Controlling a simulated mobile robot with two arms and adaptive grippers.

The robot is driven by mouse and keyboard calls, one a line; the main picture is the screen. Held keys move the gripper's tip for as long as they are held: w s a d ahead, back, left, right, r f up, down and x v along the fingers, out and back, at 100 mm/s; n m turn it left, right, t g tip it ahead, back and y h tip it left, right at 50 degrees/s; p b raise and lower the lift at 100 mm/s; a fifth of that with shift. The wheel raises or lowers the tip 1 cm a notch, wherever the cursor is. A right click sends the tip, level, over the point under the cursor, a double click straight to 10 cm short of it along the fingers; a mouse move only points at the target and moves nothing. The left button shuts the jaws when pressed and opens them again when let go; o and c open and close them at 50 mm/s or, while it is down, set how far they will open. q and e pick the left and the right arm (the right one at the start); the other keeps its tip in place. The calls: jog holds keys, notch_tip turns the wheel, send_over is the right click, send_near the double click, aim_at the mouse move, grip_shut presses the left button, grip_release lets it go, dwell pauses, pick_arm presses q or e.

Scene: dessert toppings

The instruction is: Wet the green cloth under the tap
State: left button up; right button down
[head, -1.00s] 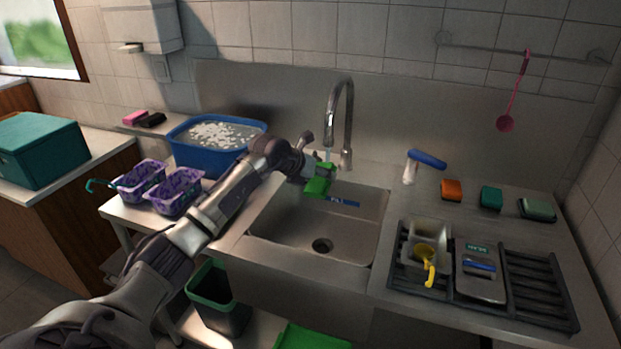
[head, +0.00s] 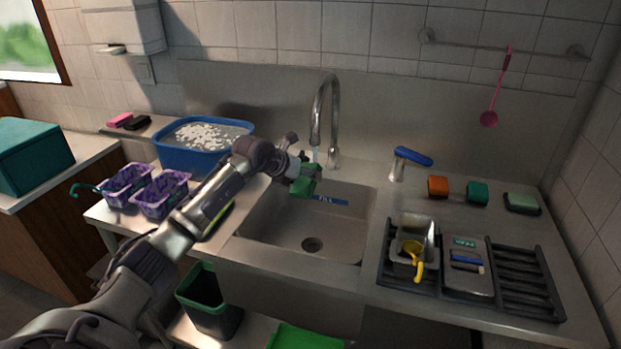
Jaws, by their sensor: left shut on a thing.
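The green cloth (head: 303,187) hangs from my left gripper (head: 305,172) over the back left part of the sink (head: 355,215). My left gripper is shut on it. The chrome tap (head: 323,95) arches over the sink, and a thin stream of water (head: 315,156) shows below its spout, close at the gripper and the cloth. The cloth looks darker green now. The gripper hides part of the cloth. My right gripper is not in view.
A blue basin (head: 190,155) with foamy water and two purple containers (head: 160,195) stand left of the sink. A drying rack (head: 525,283) with a metal cup and a grey box is at right. Sponges (head: 438,186) and a blue-handled brush (head: 412,157) stand behind it.

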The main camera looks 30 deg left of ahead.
pick_arm(q)
jog(key=s+a, duration=0.3)
jog(key=s, duration=0.2)
jog(key=shift+s, duration=0.4)
jog(key=shift+r, duration=0.1)
dwell(1.2)
jog(key=a+v, duration=0.1)
jog(key=v, duration=0.5)
dwell(0.6)
